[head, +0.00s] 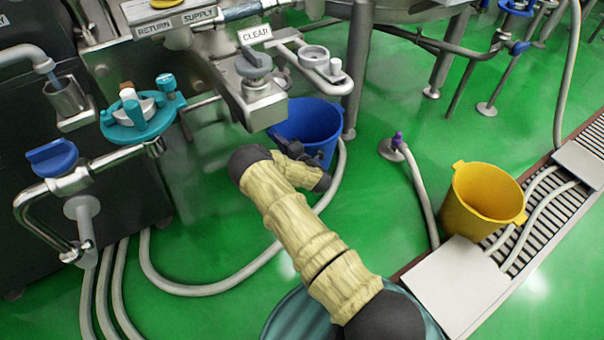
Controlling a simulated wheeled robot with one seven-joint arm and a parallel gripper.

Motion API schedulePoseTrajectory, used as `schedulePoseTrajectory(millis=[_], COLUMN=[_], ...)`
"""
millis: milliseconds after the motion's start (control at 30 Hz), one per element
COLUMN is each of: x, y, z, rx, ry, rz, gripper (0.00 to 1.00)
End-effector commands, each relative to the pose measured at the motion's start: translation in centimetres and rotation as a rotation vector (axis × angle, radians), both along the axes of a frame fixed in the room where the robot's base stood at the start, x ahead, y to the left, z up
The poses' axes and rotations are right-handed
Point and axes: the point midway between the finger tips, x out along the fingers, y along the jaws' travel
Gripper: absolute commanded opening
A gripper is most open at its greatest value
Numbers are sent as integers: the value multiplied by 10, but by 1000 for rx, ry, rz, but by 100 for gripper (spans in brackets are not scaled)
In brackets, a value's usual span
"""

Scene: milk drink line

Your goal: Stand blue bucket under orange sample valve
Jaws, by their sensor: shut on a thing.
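The blue bucket (312,122) is upright at upper centre, in front of a grey metal leg. My gripper (304,155), dark and partly hidden by my sleeved arm, is at its near side and is shut on it. The fingertips are hard to make out, and so is whether the bucket's base touches the floor. I cannot make out a clearly orange sample valve. A teal valve (140,115) at the left has a small orange-brown part on top.
A metal block with a CLEAR label (254,36) overhangs the bucket's left. Hoses (205,290) loop over the green floor. A yellow bucket (480,205) stands by a drain grate (545,225) at the right.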

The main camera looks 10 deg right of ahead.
Motion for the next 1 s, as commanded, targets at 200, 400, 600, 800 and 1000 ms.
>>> schedulePoseTrajectory(millis=[200,400,600,800,1000], x=[0,0,0,0,0], y=[0,0,0,0,0], z=[-21,-56,-62,-61,-82], rx=[-2,-2,-1,-1,-2], ry=[-3,-4,-5,-5,-4], rz=[1,0,-1,-1,0], gripper=[0,0,0,0,0])
